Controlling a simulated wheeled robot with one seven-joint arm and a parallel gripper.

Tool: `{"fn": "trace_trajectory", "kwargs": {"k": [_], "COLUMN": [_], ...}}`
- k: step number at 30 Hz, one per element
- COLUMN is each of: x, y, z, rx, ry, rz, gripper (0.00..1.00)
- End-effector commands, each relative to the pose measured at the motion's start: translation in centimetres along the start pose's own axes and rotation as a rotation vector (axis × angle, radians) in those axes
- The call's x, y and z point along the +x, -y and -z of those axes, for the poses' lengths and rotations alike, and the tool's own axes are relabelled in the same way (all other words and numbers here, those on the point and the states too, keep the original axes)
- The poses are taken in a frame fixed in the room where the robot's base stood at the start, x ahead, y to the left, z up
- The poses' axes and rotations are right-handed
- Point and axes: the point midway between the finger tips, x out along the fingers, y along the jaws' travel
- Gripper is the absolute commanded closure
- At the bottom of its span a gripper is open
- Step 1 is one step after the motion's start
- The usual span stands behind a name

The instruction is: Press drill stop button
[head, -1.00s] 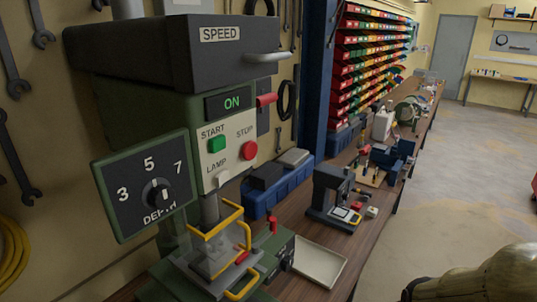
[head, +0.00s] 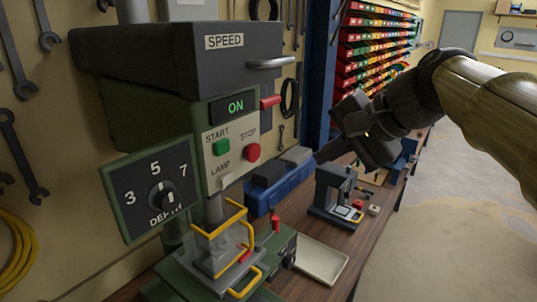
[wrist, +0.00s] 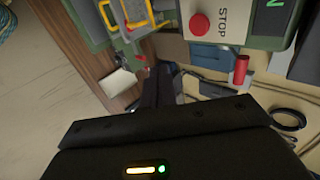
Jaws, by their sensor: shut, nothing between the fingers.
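The green drill press stands at the left in the head view, its display (head: 236,106) reading ON. Its red STOP button (head: 253,152) sits on a pale panel, right of the green START button (head: 221,146). The STOP button also shows near the top of the wrist view (wrist: 200,24), with its label beside it. My gripper (head: 322,155) is right of the panel, its fingers pointing left toward the drill press, apart from the button. In the wrist view the dark fingers (wrist: 157,84) are together and hold nothing.
A grey lever (head: 270,63) juts from the SPEED housing, and a red knob (head: 270,102) sticks out beside the display. Below are a yellow guard frame (head: 233,225), a blue box (head: 262,200), a small machine (head: 335,190) and a pale tray (head: 318,258) on the bench.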

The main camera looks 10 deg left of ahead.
Motion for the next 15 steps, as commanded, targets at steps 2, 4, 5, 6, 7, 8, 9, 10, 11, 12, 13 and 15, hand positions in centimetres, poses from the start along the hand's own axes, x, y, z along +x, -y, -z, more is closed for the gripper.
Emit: {"fn": "trace_trajectory", "kwargs": {"k": [2,4,5,6,7,8,9,10,11,12,13,15], "x": [-1.0,-1.4,-1.4,-1.4,-1.4,-1.4,-1.4,-1.3,-1.3,-1.3,-1.3,-1.1], "y": [1.7,2.2,2.2,2.3,2.2,2.2,2.2,2.2,2.2,2.2,2.2,2.2], "z": [-0.8,-1.2,-1.2,-1.2,-1.2,-1.2,-1.2,-1.2,-1.2,-1.2,-1.2,-1.2], "rx": [-0.006,-0.007,-0.006,-0.006,-0.006,-0.006,-0.006,-0.006,-0.006,-0.006,-0.006,-0.006], "ry": [0.021,0.03,0.032,0.033,0.033,0.033,0.032,0.032,0.032,0.032,0.032,0.033], "rz": [0.031,0.041,0.042,0.043,0.042,0.042,0.041,0.041,0.041,0.041,0.041,0.04], "gripper": [1.0,1.0,1.0,1.0,1.0,1.0,1.0,1.0,1.0,1.0,1.0,1.0]}}
